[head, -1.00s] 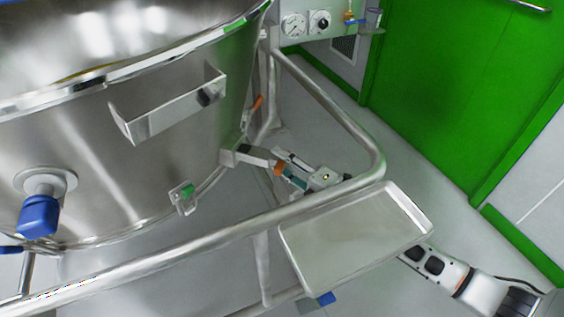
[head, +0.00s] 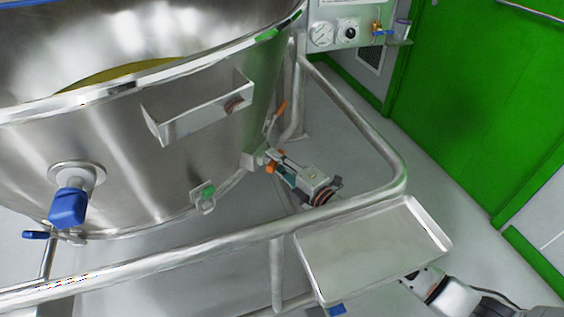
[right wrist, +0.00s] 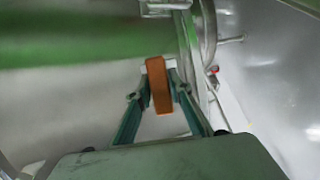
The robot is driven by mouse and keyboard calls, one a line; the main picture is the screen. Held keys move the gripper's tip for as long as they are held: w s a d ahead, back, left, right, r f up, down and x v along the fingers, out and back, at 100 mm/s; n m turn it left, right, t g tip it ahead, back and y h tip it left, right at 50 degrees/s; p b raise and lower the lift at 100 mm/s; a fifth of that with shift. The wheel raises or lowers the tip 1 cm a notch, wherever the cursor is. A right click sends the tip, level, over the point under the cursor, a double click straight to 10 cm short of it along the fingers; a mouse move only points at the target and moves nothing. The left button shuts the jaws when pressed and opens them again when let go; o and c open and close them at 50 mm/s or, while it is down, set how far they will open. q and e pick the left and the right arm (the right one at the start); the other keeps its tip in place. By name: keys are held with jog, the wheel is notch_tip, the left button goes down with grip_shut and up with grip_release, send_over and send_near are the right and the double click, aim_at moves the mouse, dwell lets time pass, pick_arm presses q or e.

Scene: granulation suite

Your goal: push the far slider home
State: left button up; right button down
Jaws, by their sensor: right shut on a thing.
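The far slider (head: 270,167) shows as a small orange end close to a metal bracket (head: 249,162) low on the steel vessel's side. In the right wrist view its orange block (right wrist: 158,85) stands between the fingertips. My right gripper (head: 275,168) is shut on this block, with its teal fingers on either side. The gripper and wrist partly hide the slider in the head view. Only a short stretch shows between the orange end and the bracket; I cannot tell whether it is fully seated. My left gripper is not in view.
A steel rail (head: 180,257) curves around the vessel (head: 120,140), and my right arm reaches in beneath it. A metal tray (head: 370,250) hangs outside the rail. A second latch with a green part (head: 207,192) and a blue-handled valve (head: 69,206) sit to the left.

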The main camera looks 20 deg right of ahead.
jog(key=shift+a+r, duration=0.1)
jog(key=shift+r, duration=0.2)
jog(key=c, duration=1.9)
grip_release()
jog(key=shift+w, duration=0.1)
jog(key=shift+a, duration=0.1)
jog(key=shift+f, duration=0.1)
jog(key=shift+s, duration=0.2)
jog(key=v, duration=1.1)
jog(key=shift+s+d, duration=0.25)
jog(key=shift+s, duration=0.05)
